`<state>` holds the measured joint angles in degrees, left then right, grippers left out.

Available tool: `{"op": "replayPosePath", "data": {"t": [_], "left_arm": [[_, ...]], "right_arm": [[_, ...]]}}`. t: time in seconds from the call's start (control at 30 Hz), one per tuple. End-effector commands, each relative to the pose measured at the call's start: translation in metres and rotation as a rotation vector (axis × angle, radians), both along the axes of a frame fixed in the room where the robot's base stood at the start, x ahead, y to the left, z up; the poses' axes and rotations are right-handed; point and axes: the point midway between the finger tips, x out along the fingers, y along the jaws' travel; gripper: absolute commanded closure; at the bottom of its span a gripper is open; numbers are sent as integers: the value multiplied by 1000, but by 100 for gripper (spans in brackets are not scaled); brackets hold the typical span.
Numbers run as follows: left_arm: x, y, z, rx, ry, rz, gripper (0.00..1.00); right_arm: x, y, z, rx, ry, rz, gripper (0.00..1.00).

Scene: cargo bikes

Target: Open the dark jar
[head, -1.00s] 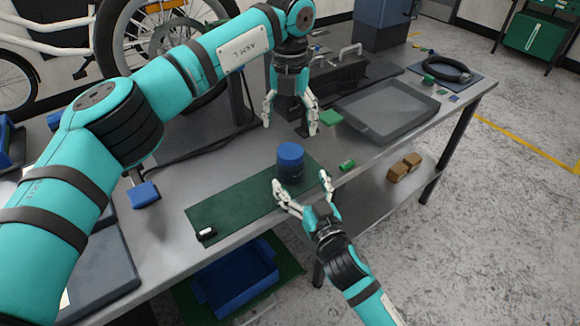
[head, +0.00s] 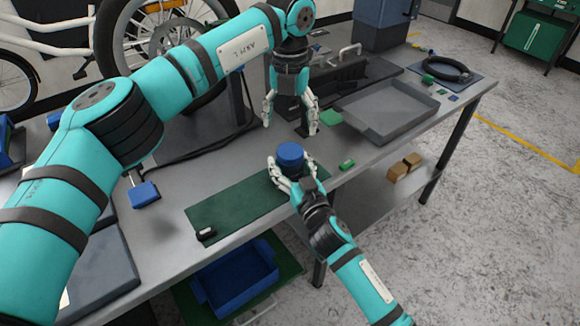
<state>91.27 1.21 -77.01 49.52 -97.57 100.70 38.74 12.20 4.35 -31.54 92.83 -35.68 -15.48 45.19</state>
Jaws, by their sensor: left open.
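The dark jar has a blue lid (head: 290,154) and stands upright on the green mat (head: 235,209) on the workbench. Its dark body is mostly hidden behind my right gripper (head: 292,172). The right gripper reaches in from the front right, with its fingers on either side of the jar's body below the lid. I cannot tell whether they press on it. My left gripper (head: 290,124) points down, open and empty, behind the jar and apart from it.
A small green block (head: 347,164) lies right of the jar. A grey tray (head: 388,110) is at the back right. A small black-and-white item (head: 206,234) lies on the mat's left end. A blue bin (head: 237,282) is below the bench.

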Motion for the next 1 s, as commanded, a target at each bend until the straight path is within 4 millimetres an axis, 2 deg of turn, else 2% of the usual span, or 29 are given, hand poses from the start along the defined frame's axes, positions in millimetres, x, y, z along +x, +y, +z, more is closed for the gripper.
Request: {"op": "replayPosePath", "data": {"t": [0.07, 0.4, 0.5, 0.63, 0.73, 1.0], "left_arm": [[0, 0, 0, 0, 0, 0, 22], [0, 0, 0, 0, 0, 0, 22], [0, 0, 0, 0, 0, -1, 22], [0, 0, 0, 0, 0, -50, 22], [0, 0, 0, 1, -1, -164, 22], [0, 0, 1, 2, -1, -719, 22]], "right_arm": [[0, 0, 0, 0, 0, 0, 45], [0, 0, 0, 0, 0, 0, 90], [0, 0, 0, -1, 1, 0, 100], [0, 0, 0, -1, 1, 0, 100], [0, 0, 0, -1, 1, 0, 100], [0, 0, -1, -1, 1, 0, 100]]}}
